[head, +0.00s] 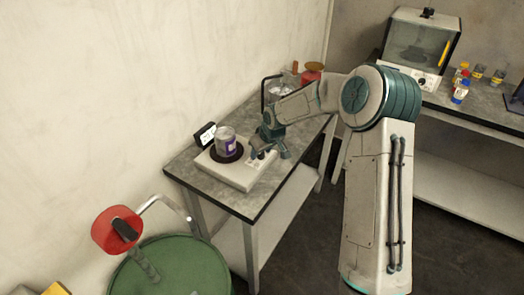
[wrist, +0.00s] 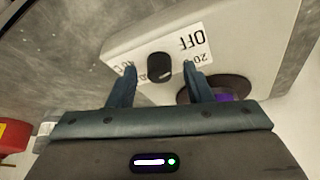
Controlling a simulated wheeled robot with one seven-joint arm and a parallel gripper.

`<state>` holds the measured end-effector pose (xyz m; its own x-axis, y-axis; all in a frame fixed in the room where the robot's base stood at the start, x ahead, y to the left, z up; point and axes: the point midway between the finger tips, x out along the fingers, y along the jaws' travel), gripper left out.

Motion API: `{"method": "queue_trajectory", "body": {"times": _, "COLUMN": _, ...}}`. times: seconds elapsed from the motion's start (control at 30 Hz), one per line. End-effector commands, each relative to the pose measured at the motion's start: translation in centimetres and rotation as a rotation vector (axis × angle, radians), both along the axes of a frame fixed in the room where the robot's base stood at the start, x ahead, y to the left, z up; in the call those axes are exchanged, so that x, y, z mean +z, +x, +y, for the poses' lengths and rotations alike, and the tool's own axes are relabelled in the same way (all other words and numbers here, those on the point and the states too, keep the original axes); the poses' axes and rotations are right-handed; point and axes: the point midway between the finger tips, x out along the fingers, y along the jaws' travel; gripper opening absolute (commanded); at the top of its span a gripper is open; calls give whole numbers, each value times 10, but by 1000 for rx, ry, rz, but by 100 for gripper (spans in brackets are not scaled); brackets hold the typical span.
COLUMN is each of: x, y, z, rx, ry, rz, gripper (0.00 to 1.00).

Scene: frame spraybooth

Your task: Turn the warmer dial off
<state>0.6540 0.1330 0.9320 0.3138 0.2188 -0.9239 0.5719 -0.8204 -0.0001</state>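The warmer (head: 238,174) is a white box on the grey table, with a dark round plate holding a purple-and-white can (head: 226,143). Its black dial (wrist: 160,67) sits on a white label marked OFF, 20 and another partly hidden number in the wrist view. The OFF mark (wrist: 190,41) lies above and right of the dial. My gripper (wrist: 160,78) is open, its two teal fingers on either side of the dial in the picture; whether they touch it I cannot tell. In the head view my gripper (head: 270,151) is over the warmer's right part and hides the dial.
A small black display (head: 205,135) stands behind the warmer by the wall. A wire holder and a red container (head: 312,72) stand farther back on the table. A green drum (head: 175,268) with a red reel (head: 117,230) is at the front left.

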Motion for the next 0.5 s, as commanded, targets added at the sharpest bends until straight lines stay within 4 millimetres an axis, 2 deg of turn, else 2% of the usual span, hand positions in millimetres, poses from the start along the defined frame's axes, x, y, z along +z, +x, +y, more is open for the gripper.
{"method": "queue_trajectory", "body": {"times": 0.27, "x": 7, "y": -1, "z": -2, "rx": -2, "ry": 0, "rz": -2, "gripper": 46}}
{"method": "queue_trajectory", "body": {"times": 0.37, "x": 18, "y": -5, "z": -5, "rx": -3, "ry": -1, "rz": -3, "gripper": 46}}
{"method": "queue_trajectory", "body": {"times": 0.5, "x": 44, "y": -14, "z": -11, "rx": -4, "ry": 0, "rz": -5, "gripper": 46}}
